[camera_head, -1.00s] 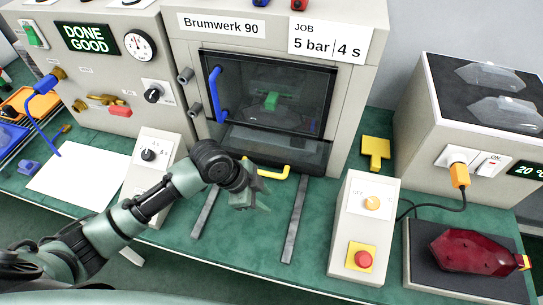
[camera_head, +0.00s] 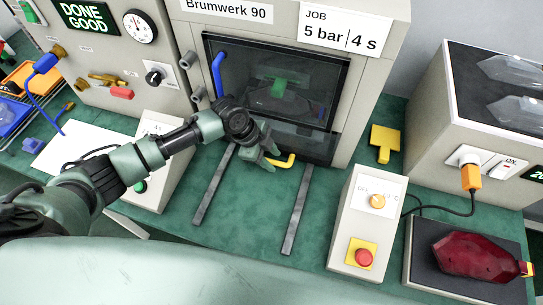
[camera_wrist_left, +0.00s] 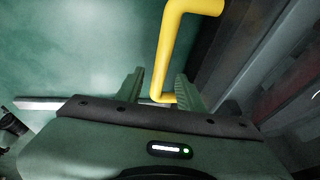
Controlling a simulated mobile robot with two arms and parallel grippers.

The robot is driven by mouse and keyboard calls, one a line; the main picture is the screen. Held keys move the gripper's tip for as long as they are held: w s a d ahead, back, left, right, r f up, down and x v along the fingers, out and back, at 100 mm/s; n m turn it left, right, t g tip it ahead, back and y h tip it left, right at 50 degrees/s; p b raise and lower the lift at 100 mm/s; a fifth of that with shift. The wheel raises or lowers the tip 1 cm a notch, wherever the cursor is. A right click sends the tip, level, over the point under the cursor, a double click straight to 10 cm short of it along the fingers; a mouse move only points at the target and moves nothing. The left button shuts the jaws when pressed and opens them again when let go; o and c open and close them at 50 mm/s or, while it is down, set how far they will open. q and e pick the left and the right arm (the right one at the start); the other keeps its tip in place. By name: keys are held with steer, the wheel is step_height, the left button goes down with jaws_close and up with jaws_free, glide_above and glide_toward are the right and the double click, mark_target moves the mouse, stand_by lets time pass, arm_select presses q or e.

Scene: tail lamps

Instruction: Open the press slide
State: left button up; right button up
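The yellow press slide handle (camera_head: 285,161) sticks out low at the front of the press (camera_head: 370,90), close to its opening. The slide itself is mostly hidden inside. My left gripper (camera_head: 271,158) is at the left part of this handle. In the left wrist view, the yellow handle (camera_wrist_left: 172,45) runs down between the two green fingers of my left gripper (camera_wrist_left: 158,90). The fingers are open, one on each side of the bar, with gaps visible. My right gripper is not in view.
Two grey rails (camera_head: 297,210) lie on the green table before the press. A control box with a red button (camera_head: 363,257) stands to the right. The table between the rails is clear.

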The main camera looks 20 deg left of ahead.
arm_select(q)
jaws_close()
stand_by(1.5)
